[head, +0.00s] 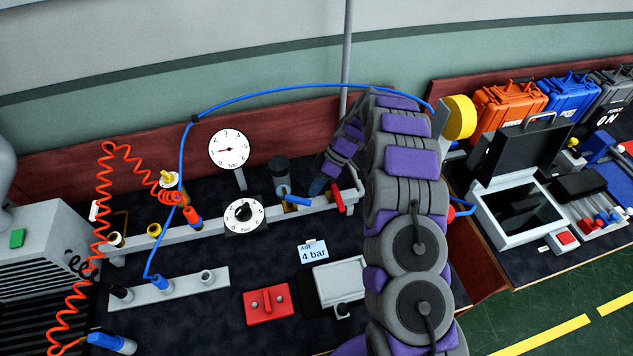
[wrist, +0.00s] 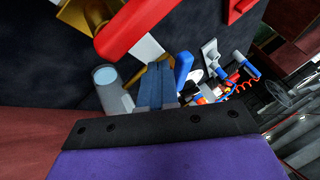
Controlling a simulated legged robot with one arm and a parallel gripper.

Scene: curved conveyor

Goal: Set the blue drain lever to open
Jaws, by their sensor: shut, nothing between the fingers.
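The blue drain lever (head: 297,200) sits on a brass fitting on the grey pipe, below the dark-topped filter bowl (head: 281,177) in the head view. It points right and slightly down. In the wrist view, the blue lever (wrist: 183,68) shows just beyond and to the right of my fingers. My gripper (head: 317,187) is just above and right of the lever in the head view, between it and the red lever (head: 338,198). In the wrist view, my gripper (wrist: 158,75) is shut with its fingers together and nothing between them. I cannot tell whether it touches the blue lever.
The red lever (wrist: 135,25) looms large near my fingers in the wrist view. A pressure gauge (head: 231,149), a black dial (head: 243,214), a card reading 4 bar (head: 312,252) and a red box (head: 269,303) are nearby. A blue hose (head: 265,92) arches over the bench.

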